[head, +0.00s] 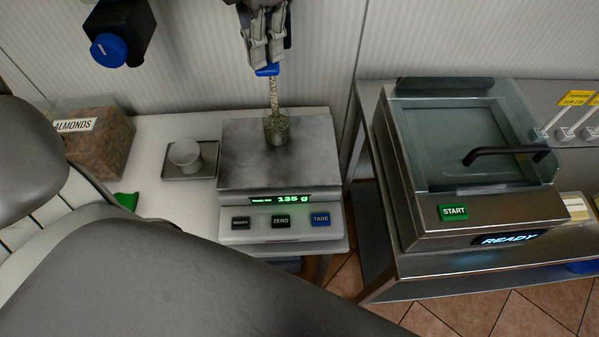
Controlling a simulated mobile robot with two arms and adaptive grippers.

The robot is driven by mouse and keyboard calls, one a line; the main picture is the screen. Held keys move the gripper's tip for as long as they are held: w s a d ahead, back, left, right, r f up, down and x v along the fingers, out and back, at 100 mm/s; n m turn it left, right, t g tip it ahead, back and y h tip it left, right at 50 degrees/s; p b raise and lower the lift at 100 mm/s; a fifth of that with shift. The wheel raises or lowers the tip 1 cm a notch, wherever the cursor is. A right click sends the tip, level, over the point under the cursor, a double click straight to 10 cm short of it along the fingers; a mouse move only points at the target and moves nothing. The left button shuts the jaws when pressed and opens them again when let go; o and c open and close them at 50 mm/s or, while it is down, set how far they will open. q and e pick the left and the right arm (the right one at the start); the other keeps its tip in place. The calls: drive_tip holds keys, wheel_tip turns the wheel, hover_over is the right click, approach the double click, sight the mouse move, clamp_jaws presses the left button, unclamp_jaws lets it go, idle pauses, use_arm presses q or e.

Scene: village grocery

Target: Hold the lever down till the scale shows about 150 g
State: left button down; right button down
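The scale (240,172) stands on the pale table, and its display (280,199) reads 135 g. A small clear cup (276,130) stands on the plate, and a thin stream of grainy bits (273,92) falls into it from above. My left gripper (267,62) is at the top middle, its two fingers close together at the blue lever (267,71), with the tips touching or just over it. The gripper hides most of the dispenser behind it. My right gripper is not in view.
Left of the scale, a small grey cup (185,155) stands on a square tray (203,171), with a bin of almonds (98,148) further left. Another dispenser with a blue knob (109,50) hangs top left. A lidded machine (425,190) reading READY stands right.

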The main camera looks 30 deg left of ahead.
use_arm(q)
drive_tip(key=shift+r, duration=0.1)
wheel_tip(320, 180, up, 7)
drive_tip(key=p, duration=0.4)
drive_tip(key=shift+r+p, duration=0.15)
drive_tip(key=shift+p, duration=0.15)
